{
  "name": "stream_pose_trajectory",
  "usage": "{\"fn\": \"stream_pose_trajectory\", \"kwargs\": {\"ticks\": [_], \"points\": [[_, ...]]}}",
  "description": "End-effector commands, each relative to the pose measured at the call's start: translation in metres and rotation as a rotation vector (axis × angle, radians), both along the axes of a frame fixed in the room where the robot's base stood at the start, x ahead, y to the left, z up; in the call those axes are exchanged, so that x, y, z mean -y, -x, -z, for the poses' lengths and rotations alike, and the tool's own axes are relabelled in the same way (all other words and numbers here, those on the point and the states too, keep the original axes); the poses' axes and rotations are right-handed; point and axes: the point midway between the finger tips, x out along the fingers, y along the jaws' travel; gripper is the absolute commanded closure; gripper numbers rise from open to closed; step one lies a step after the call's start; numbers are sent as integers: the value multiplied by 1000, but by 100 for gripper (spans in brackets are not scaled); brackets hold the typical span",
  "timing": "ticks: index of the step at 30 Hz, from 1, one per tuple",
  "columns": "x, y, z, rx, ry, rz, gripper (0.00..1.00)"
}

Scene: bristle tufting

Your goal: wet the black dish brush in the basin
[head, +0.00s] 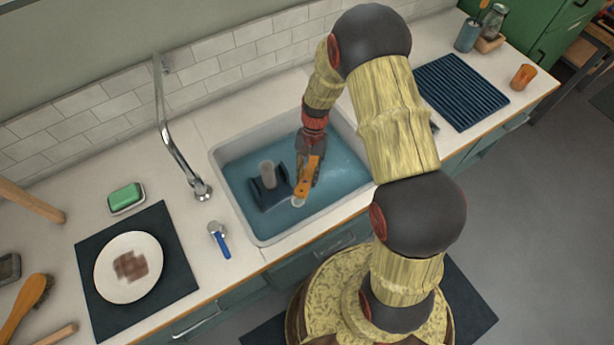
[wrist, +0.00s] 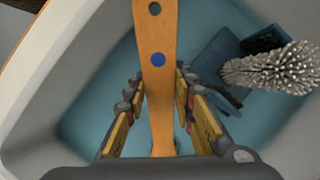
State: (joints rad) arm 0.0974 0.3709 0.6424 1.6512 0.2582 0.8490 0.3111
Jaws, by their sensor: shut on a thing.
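My gripper (head: 308,172) is over the basin (head: 232,212), pointing down into it. It also shows in the wrist view (wrist: 162,112), with its fingers on either side of an orange-brown wooden handle (wrist: 155,35). The handle has a hole and a blue dot. It also shows in the head view (head: 303,186). No black brush head can be made out on it, so I cannot tell from its head which brush this is. Bluish water (head: 340,165) covers the basin floor. I cannot tell whether the held thing touches the water.
A grey upright bristle brush (wrist: 275,70) on a dark blue base (head: 270,192) stands in the basin beside my gripper. The tap (head: 178,155) is at the basin's left. A plate (head: 128,267), green soap (head: 125,196) and a blue-handled tool (head: 220,241) lie left. A ribbed mat (head: 460,90) lies right.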

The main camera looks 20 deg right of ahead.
Motion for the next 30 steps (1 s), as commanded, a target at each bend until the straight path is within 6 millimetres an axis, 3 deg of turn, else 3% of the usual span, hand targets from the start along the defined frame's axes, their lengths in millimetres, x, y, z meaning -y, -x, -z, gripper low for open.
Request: {"fn": "stream_pose_trajectory", "kwargs": {"ticks": [17,30], "points": [[0,0,-3,0,0,0,100],[0,0,-33,1,1,0,100]]}}
